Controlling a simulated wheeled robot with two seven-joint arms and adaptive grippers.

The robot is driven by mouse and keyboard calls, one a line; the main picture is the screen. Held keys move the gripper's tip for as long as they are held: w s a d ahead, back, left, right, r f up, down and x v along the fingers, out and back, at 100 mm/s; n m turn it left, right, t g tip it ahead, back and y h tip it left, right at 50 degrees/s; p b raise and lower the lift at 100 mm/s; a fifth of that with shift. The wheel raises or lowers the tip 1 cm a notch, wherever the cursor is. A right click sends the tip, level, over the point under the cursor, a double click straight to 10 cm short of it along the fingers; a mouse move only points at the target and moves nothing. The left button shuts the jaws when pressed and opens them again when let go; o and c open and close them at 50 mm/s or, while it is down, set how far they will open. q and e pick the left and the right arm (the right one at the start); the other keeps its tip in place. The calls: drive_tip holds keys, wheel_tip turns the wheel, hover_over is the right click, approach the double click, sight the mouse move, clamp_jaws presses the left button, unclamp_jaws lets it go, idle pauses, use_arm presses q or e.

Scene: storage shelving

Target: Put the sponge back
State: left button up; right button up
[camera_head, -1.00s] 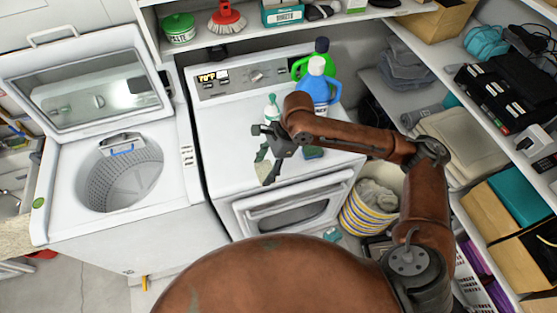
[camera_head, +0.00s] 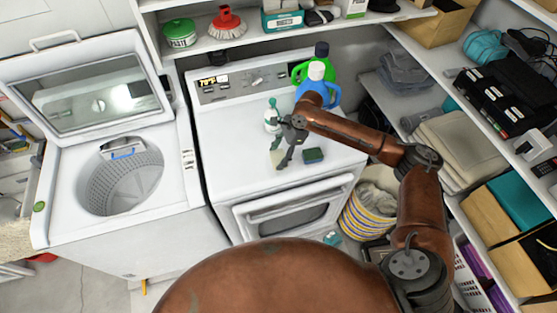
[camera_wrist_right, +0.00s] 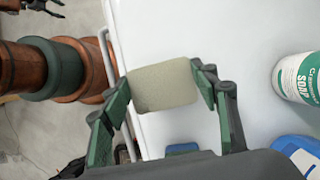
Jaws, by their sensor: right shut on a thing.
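A beige sponge (camera_wrist_right: 163,85) is held between the green-padded fingers of my right gripper (camera_wrist_right: 166,110) in the right wrist view. In the head view, my right gripper (camera_head: 281,155) is over the front middle of the white dryer top (camera_head: 235,160), and the pale sponge (camera_head: 276,158) shows beside its fingers. I cannot tell whether the sponge touches the dryer.
A white-and-green soap bottle (camera_head: 272,116), a blue jug (camera_head: 314,86) and a green jug (camera_head: 321,60) stand on the dryer behind the gripper. An open washer (camera_head: 60,190) is at left. A shelf (camera_head: 240,38) hangs above; loaded shelving is at right.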

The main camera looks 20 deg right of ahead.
sight(281, 156)
wheel_tip(281, 156, down, 3)
drive_tip(key=shift+w+f, duration=0.1)
drive_tip(key=shift+f, duration=0.1)
drive_tip(key=shift+p, duration=0.3)
drive_tip(key=o, duration=1.2)
drive_tip(key=shift+f, duration=0.1)
drive_tip(key=shift+d+r, duration=0.15)
drive_tip(key=shift+r, duration=0.15)
drive_tip(key=v, duration=1.1)
drive_tip(key=shift+d+r+b, duration=0.15)
drive_tip(key=shift+r+b, duration=0.15)
drive_tip(key=shift+b, duration=0.1)
